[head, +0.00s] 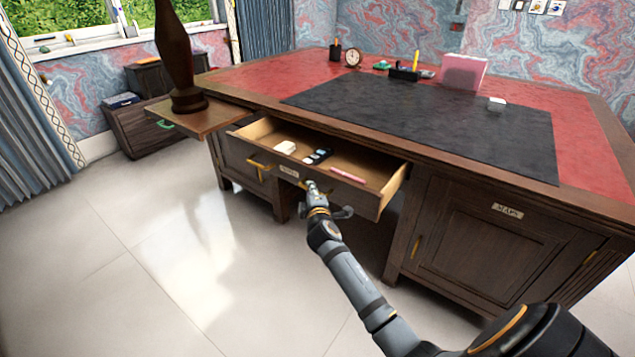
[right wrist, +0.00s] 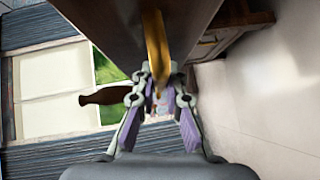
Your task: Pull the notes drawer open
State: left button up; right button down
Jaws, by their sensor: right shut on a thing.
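The notes drawer (head: 362,200) stands pulled out from the desk in the head view, with its open top showing a wooden inside. A small label plate (head: 289,172) is on its front. My right gripper (head: 312,187) is at the drawer front, beside the label. In the right wrist view a brass handle (right wrist: 155,45) runs down between the fingers of my right gripper (right wrist: 160,88), which is shut on it. The grip itself is small in the head view and partly hidden by the wrist. My left gripper is not in view.
The desk (head: 590,150) carries a clock (head: 353,57) and a pink box (head: 463,72) at the back. A maps cabinet door (head: 490,240) is at right. The floor in front is clear.

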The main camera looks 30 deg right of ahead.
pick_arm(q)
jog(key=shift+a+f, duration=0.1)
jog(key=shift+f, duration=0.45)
pick_arm(e)
jog(key=shift+s+a, duration=0.35)
jog(key=shift+a, duration=0.4)
jog(key=c, duration=1.4)
grip_release()
jog(key=v, duration=1.2)
